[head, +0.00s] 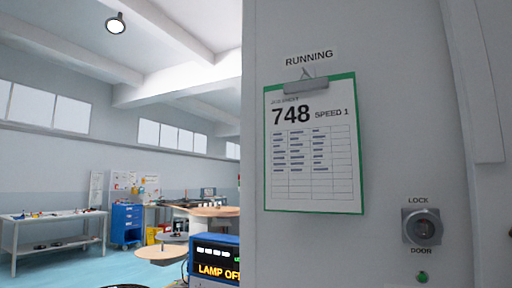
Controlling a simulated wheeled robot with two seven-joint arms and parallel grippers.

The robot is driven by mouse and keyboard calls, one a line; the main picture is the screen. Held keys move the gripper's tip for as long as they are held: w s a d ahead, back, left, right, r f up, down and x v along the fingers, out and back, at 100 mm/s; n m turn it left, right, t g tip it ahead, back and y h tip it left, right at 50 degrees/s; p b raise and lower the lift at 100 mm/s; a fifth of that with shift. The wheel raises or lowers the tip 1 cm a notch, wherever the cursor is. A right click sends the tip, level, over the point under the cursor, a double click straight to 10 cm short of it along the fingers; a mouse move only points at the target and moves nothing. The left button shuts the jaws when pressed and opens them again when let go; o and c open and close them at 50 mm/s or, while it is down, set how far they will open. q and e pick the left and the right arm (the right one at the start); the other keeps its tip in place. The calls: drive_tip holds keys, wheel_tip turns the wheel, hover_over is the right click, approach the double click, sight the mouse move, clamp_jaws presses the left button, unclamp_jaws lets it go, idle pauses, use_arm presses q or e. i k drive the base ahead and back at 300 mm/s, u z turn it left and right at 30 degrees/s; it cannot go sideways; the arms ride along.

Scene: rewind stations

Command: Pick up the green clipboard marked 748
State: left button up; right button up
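The green clipboard (312,192) hangs upright on a light grey panel, under a label that reads RUNNING. A metal clip at its top holds a white sheet marked 748 and SPEED 1, with a table of entries below. A small hook shows just above the clip. The whole front of the clipboard is in clear view. Neither of my grippers shows in the head view, and nothing touches the clipboard.
The grey panel (400,130) fills the right half, with a LOCK DOOR switch (422,227) and a green button (422,277) at lower right. A LAMP OFF display (214,262) stands left of it. Farther back are a white workbench (50,218), a blue cabinet (127,224) and open blue floor.

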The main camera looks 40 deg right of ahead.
sight(313, 162)
drive_tip(key=i, duration=2.3)
drive_tip(key=z, duration=3.3)
